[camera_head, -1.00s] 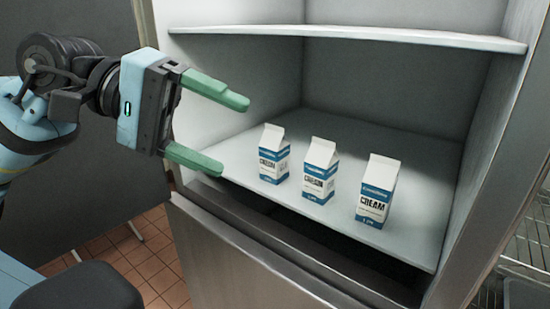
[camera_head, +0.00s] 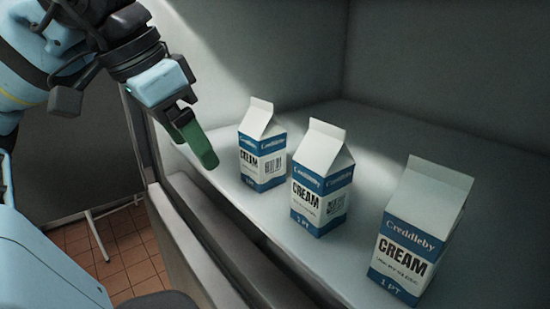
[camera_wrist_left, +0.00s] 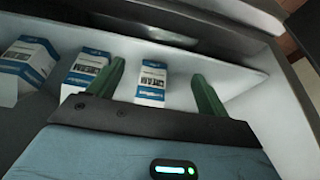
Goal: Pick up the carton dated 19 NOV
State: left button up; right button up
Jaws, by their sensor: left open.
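Three white and blue cream cartons stand upright on the shelf: a left carton (camera_head: 263,150), a middle carton (camera_head: 322,180) and a right carton (camera_head: 420,235). Small print shows on them, but I cannot read any date, so I cannot tell which is dated 19 NOV. My left gripper (camera_head: 200,150) is open and empty, just left of the left carton, with its green fingers overlapping in the head view. In the left wrist view, one carton (camera_wrist_left: 151,82) shows between the open fingers (camera_wrist_left: 160,78), beyond their tips or between them; I cannot tell which. My right gripper is not in view.
The cartons stand on a pale fridge shelf (camera_head: 365,155) with walls behind. The shelf's front edge and a metal ledge (camera_head: 185,225) run below the gripper. Gaps separate the cartons. The other two cartons show at left in the left wrist view.

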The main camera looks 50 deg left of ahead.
aim_at(259, 114)
pick_arm(q)
jog(key=shift+w+d+r+p, duration=0.1)
jog(key=shift+w+d+p, duration=0.05)
jog(key=shift+w, duration=2)
jog(key=shift+w+d+p, duration=0.15)
jog(key=shift+w, duration=2)
jog(key=w, duration=0.3)
jog(key=shift+w+d, duration=0.15)
jog(key=shift+x, duration=1.2)
jog(key=shift+w+f, duration=0.1)
jog(key=shift+f, duration=0.2)
jog(key=c, duration=1.4)
jog(key=shift+r, duration=0.2)
jog(key=shift+c, duration=0.2)
